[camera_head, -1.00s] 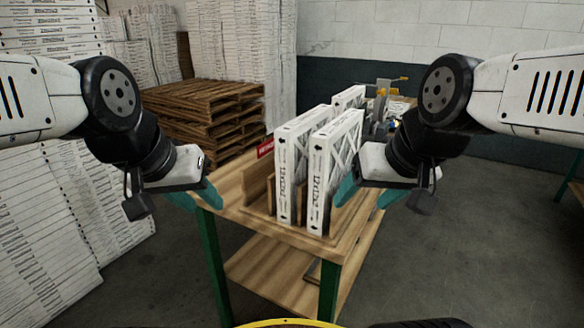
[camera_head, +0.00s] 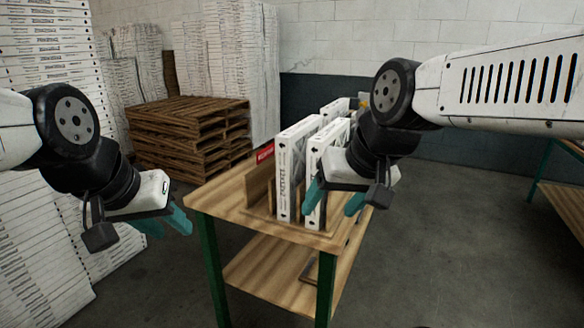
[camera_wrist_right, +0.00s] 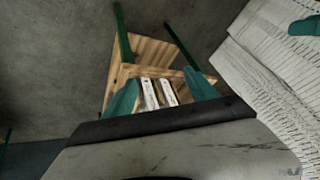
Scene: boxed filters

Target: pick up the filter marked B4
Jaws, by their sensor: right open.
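Two white boxed filters stand upright side by side in a wooden rack on the table, a left one (camera_head: 291,172) and a right one (camera_head: 321,158). A third filter (camera_head: 334,107) shows behind them. I cannot read a B4 mark on any of them. My right gripper (camera_head: 334,199) is open, in front of the right filter and hiding part of it. In the right wrist view two filter edges (camera_wrist_right: 149,94) (camera_wrist_right: 168,92) appear between its teal fingers, with no clear contact. My left gripper (camera_head: 166,224) hangs left of the table, apart from the filters; its fingers look spread and empty.
The wooden table (camera_head: 232,197) has green legs and a lower shelf (camera_head: 265,278). A red sign (camera_head: 264,154) stands by the rack. Stacked pallets (camera_head: 190,135) and tall stacks of white boxes (camera_head: 232,70) stand behind and left.

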